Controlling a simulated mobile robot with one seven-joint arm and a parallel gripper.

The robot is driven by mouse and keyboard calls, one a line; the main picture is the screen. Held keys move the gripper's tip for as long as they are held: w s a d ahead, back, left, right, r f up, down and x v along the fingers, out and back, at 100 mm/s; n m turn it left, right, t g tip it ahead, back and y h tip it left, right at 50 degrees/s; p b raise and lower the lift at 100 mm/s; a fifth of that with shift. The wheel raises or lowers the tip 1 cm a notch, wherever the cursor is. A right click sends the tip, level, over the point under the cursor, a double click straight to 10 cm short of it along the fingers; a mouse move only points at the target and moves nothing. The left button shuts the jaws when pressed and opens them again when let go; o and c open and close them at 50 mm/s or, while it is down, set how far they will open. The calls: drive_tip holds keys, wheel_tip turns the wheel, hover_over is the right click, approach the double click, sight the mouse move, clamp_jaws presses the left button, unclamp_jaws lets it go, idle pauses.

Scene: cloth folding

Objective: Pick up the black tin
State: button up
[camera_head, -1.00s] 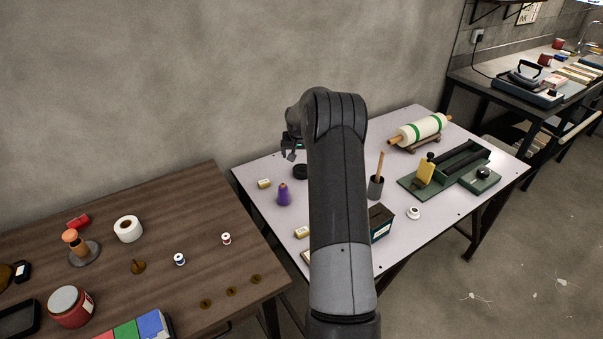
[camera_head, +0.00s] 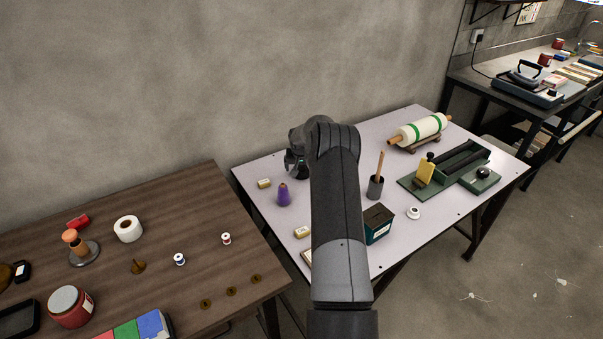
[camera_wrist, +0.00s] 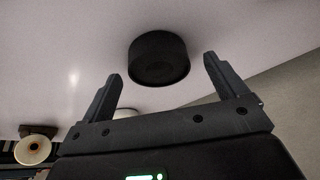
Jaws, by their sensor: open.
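The black tin (camera_wrist: 158,57) is a short round dark cylinder on the white-topped table. In the wrist view it lies just beyond the fingertips, roughly between their lines and nearer the upper middle. My gripper (camera_wrist: 162,67) is open and empty, with one finger on each side and the tin apart from both. In the head view my gripper (camera_head: 293,168) is low over the table's back left part, and my wrist hides the tin there.
On the white table (camera_head: 335,262), a purple cone (camera_head: 283,195) and a yellowish block (camera_head: 264,183) stand left of my gripper. A cup with a stick (camera_head: 376,186), a dark green box (camera_head: 379,224) and a roller (camera_head: 421,129) are to the right. The wall is close behind.

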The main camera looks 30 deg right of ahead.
drive_tip(key=shift+w+d+f, duration=0.2)
drive_tip(key=shift+f, duration=0.45)
drive_tip(key=c, duration=1.3)
drive_tip(key=shift+r, duration=0.2)
